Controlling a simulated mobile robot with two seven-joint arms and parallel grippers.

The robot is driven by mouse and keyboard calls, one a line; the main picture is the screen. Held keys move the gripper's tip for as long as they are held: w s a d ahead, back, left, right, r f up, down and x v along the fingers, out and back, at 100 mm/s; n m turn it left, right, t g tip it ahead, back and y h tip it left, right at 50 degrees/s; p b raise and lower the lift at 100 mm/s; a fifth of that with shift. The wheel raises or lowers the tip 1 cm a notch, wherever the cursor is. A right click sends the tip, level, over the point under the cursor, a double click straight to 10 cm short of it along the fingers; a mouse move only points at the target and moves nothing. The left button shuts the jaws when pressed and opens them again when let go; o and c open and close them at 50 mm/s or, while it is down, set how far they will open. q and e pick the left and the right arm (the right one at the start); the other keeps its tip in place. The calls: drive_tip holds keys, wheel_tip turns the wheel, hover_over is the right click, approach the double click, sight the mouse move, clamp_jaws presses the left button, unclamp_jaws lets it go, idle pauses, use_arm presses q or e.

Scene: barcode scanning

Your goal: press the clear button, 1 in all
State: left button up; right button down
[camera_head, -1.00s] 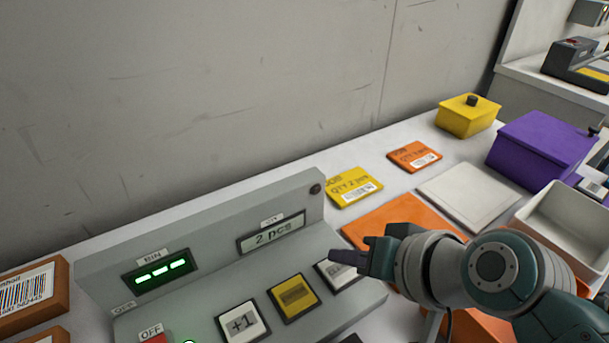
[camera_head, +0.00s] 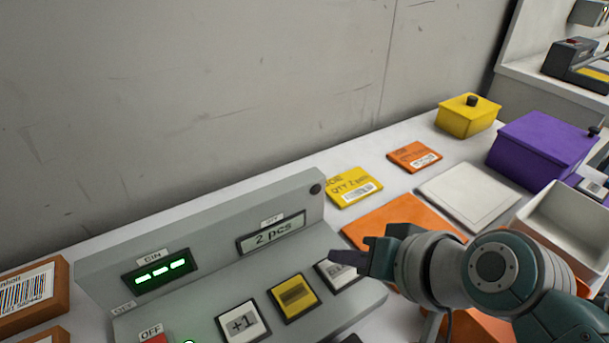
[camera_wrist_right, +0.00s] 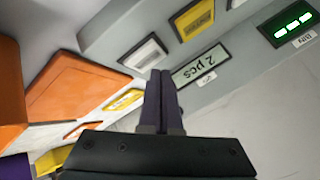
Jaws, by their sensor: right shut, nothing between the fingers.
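The grey console has a sloped panel (camera_head: 210,295) with several square buttons. The rightmost, white button (camera_head: 335,272) has dark lettering partly covered by my gripper, so I cannot read it fully; it seems to be the clear button. It also shows in the right wrist view (camera_wrist_right: 145,53), a little beyond the fingertips. My right gripper (camera_head: 345,257) is shut and empty, with its dark purple fingers over this button in the head view. I cannot tell whether they touch it. The shut fingers also show in the wrist view (camera_wrist_right: 161,76). My left gripper is not in view.
The yellow button (camera_head: 295,297) and the +1 button (camera_head: 243,322) sit left of the white one. The display (camera_head: 273,235) reads 2 pcs; the BIN window (camera_head: 160,275) shows green bars. Orange (camera_head: 370,215) and white (camera_head: 470,195) plates lie to the right, before a purple box (camera_head: 540,145).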

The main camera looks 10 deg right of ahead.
sight(344, 276)
drive_tip(key=shift+f, duration=0.4)
drive_tip(key=shift+f+b, duration=0.5)
idle(0.5)
drive_tip(key=shift+r, duration=0.15)
drive_tip(key=shift+r+p, duration=0.75)
drive_tip(key=shift+p, duration=0.25)
wheel_tip(344, 276, up, 5)
drive_tip(key=p, duration=0.5)
drive_tip(key=shift+r, duration=0.1)
idle(0.4)
